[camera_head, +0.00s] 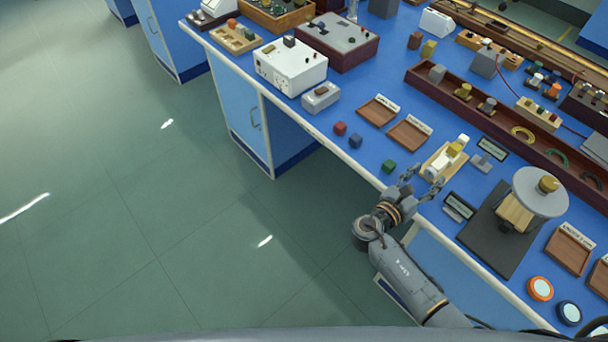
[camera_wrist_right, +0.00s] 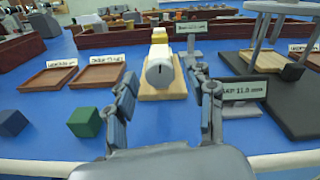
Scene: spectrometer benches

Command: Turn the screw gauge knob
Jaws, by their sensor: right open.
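A device on a pale wooden base (camera_head: 434,164) stands near the bench's front edge and looks like the screw gauge. Its pale cylindrical knob (camera_wrist_right: 160,72) faces me in the right wrist view, with a dark mark on its end face. My right gripper (camera_head: 423,180) is open and empty in front of the device, at the bench edge. In the wrist view its two fingers (camera_wrist_right: 165,88) stand to either side of the knob, nearer to me and apart from it. A small display (camera_wrist_right: 240,91) right of the device reads about 11.0 mm. My left gripper is out of view.
A green cube (camera_head: 389,166) lies left of my right gripper. Two brown trays (camera_head: 409,133) stand behind it. A dark stand with a round grey plate (camera_head: 541,192) is close on the right. A long brown tray (camera_head: 500,118) runs behind.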

